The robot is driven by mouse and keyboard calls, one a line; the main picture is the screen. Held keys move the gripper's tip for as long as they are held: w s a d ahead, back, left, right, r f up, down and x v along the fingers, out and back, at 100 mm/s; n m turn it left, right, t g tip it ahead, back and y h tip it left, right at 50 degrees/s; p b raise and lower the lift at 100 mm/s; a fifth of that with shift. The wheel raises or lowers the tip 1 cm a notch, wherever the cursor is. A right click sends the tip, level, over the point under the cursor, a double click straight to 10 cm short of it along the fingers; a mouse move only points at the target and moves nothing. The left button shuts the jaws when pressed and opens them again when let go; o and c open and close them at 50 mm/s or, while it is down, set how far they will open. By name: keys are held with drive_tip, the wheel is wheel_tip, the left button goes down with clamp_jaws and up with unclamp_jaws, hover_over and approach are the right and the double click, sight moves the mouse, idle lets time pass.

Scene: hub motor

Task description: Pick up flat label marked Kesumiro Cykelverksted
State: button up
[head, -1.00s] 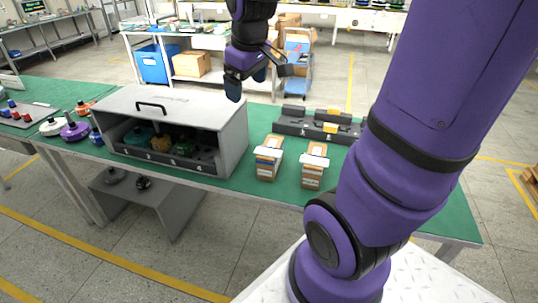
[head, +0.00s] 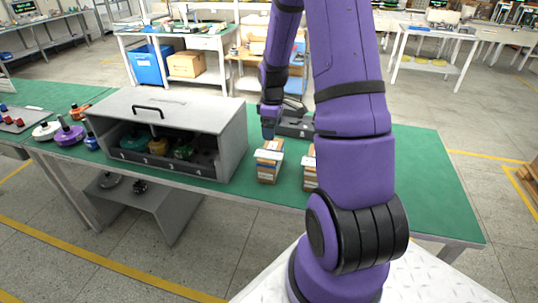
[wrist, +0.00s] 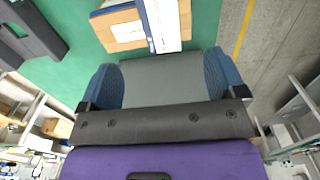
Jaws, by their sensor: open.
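Two small stacks of flat brown, white and blue pieces stand near the front edge of the green table: the left stack (head: 268,169) and the right stack (head: 309,174). A pale flat label (head: 268,155) lies on the left stack. The right stack is partly hidden by my arm. No lettering is readable, so I cannot tell which piece is marked Kesumiro Cykelverksted. My gripper (head: 269,130) hangs above and just behind the left stack. In the wrist view its blue-padded jaws (wrist: 160,78) are apart and empty; a white piece (wrist: 166,25) and brown piece lie beyond them.
A grey open-fronted case (head: 190,110) with a handle stands left of the stacks, close to my gripper. A dark tray (head: 293,128) lies behind, partly hidden by my arm. Coloured hubs (head: 68,134) sit far left. The table's right side (head: 425,185) is clear.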

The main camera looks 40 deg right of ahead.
sight(271, 154)
wheel_tip(271, 154, down, 10)
drive_tip(key=shift+w+r, duration=0.1)
drive_tip(key=shift+w, duration=0.05)
idle(0.5)
drive_tip(key=c, duration=1)
